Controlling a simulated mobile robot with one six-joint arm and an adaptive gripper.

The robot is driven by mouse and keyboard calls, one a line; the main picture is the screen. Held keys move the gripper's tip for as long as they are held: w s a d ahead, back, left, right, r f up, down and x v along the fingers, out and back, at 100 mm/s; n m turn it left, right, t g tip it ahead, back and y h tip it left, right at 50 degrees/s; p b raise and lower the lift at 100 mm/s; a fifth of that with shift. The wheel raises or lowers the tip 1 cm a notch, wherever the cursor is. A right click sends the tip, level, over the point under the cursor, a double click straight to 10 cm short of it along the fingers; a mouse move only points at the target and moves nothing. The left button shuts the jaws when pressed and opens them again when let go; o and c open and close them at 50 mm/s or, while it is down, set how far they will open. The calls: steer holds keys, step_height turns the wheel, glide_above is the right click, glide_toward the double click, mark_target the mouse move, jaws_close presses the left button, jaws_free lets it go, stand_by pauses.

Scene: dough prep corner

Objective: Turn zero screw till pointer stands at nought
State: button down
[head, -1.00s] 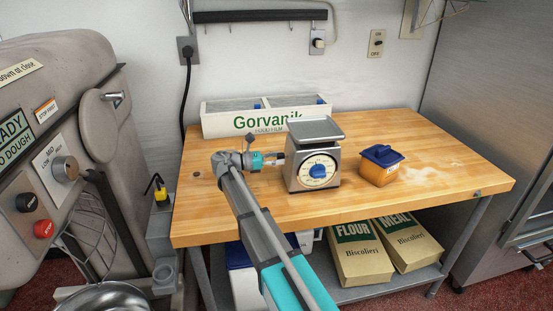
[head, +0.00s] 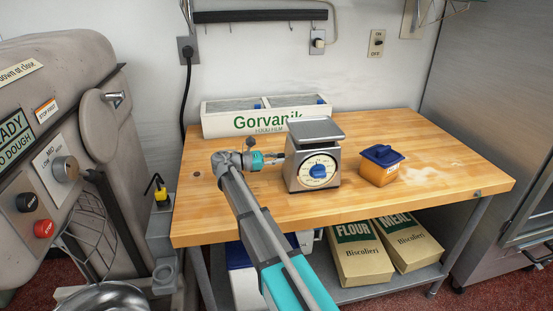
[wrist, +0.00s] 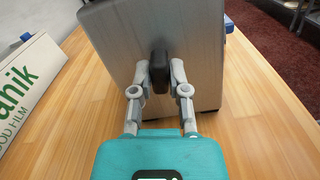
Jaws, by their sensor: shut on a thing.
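The kitchen scale (head: 313,177) stands upright on the wooden table, its flat metal pan on top and its round white dial (head: 318,171) with a blue centre facing me. The pointer is too small to read against the marks. The zero screw, a black knob (wrist: 159,71), sticks out of the scale's grey side wall in the wrist view. My gripper (wrist: 160,80) is at the scale's left side in the head view, its two fingers closed on either side of the knob. The fingertips and the screw are too small to make out in the head view.
A white Gorvanik food film box (head: 225,123) stands behind my gripper against the wall. An orange tub with a blue lid (head: 380,168) is just right of the scale. The table (head: 450,175) is clear further right, apart from a flour-like dusting. Sacks lie on the shelf below.

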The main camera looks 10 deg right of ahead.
steer(key=shift+m, duration=2.2)
steer(key=m, duration=0.2)
steer(key=shift+m, duration=0.7)
steer(key=shift+m, duration=1.7)
